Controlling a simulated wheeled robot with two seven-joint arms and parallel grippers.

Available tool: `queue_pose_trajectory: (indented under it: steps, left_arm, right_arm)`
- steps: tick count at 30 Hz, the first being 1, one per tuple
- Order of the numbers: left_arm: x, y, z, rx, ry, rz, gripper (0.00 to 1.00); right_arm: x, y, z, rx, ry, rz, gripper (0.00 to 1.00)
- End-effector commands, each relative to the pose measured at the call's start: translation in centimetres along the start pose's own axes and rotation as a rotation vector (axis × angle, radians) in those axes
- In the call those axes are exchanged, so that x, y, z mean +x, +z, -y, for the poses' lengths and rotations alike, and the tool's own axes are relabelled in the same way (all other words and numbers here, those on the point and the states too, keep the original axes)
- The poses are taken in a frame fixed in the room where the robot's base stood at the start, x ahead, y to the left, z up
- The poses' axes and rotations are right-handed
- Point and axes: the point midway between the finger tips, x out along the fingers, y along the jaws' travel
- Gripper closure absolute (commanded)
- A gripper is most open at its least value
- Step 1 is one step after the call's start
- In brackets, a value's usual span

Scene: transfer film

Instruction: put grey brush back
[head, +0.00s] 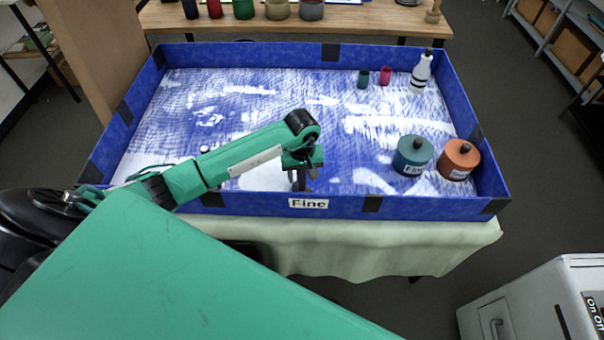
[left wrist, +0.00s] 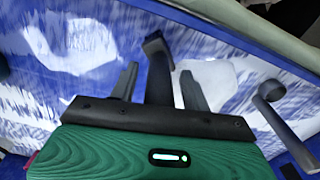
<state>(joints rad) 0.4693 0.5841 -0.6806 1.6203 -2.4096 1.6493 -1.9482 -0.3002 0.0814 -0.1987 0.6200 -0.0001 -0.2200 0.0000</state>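My left gripper (head: 300,180) reaches down into the blue tray (head: 260,203), near its front wall. In the left wrist view, the gripper (left wrist: 158,88) has its two dark fingers apart. A dark grey object (left wrist: 158,62) with a wider end, which looks like the grey brush, lies between them. Light gaps show on both sides of it, so the fingers do not appear to press on it. Its near end is hidden behind the gripper body. In the head view the gripper hides most of it. My right gripper is not in view.
A teal jar (head: 413,155) and an orange jar (head: 459,160) stand at the tray's right, a white bottle (head: 421,72) and small green (head: 363,79) and pink (head: 385,76) pots behind. Another dark grey round-ended object (left wrist: 270,90) lies beside the gripper. A wooden table (head: 370,20) stands behind.

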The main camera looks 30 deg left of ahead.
Motion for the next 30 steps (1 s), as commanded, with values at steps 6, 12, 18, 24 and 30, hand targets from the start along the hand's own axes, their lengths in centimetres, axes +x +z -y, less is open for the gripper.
queue_pose_trajectory:
  steps: [6,12,18,24,30]
  left_arm:
    - [-0.6,-0.1,0.0,0.000,0.001,-0.002,0.53]
    - [-4.3,-0.3,0.0,0.001,0.003,-0.008,0.53]
    - [-8.5,-0.2,0.0,0.001,0.002,-0.006,0.53]
    - [-11.2,-0.1,-0.1,0.000,0.002,-0.002,0.53]
    - [-12.2,0.0,0.0,0.000,-0.001,0.000,0.53]
  right_arm:
    - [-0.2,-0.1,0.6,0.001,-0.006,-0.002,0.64]
    - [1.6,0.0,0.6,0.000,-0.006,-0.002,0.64]
    - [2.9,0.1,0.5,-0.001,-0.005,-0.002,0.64]
    - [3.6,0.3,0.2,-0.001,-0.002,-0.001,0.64]
    - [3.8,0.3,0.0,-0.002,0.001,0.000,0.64]
